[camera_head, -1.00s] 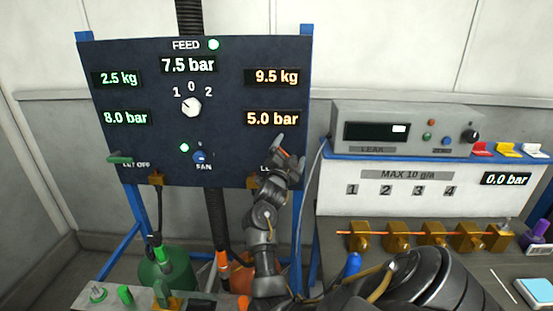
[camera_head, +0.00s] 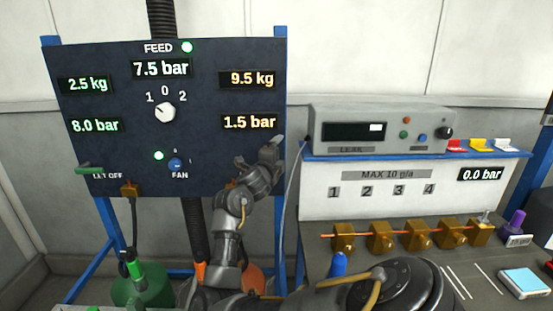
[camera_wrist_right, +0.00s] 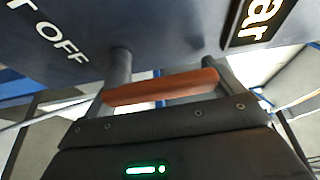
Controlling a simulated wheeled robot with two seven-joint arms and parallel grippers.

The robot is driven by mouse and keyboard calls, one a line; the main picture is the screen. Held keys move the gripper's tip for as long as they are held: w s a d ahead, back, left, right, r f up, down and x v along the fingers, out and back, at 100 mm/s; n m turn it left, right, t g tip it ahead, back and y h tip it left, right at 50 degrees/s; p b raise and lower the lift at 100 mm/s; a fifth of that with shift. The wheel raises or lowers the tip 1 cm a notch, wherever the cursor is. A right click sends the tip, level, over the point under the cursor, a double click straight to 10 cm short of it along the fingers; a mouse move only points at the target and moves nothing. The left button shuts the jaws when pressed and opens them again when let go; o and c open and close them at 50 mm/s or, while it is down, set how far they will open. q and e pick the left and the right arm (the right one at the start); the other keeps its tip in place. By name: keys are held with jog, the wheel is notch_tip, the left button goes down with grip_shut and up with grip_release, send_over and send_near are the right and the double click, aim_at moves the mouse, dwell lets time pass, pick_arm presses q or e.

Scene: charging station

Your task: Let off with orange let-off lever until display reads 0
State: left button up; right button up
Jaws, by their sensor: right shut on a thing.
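The orange let-off lever (camera_wrist_right: 160,87) shows in the right wrist view, lying across between the fingers of my right gripper, below the panel's lettering. My right gripper (camera_head: 262,150) is at the panel's lower right in the head view and is shut on the lever; it hides the lever there. The orange pressure display (camera_head: 249,122) reads 1.5 bar. The orange weight display (camera_head: 252,79) above it reads 9.5 kg. My left gripper is not in view.
The green let-off lever (camera_head: 89,169) is at the panel's lower left, under a green 8.0 bar display (camera_head: 95,125). A leak tester (camera_head: 378,130) stands on the right bench.

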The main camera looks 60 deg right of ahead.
dwell(0.6)
jog(key=o, duration=1.1)
jog(key=shift+d, duration=0.1)
jog(key=shift+c, duration=0.2)
jog(key=b+v, duration=0.3)
jog(key=v, duration=0.8)
jog(key=shift+d, duration=0.1)
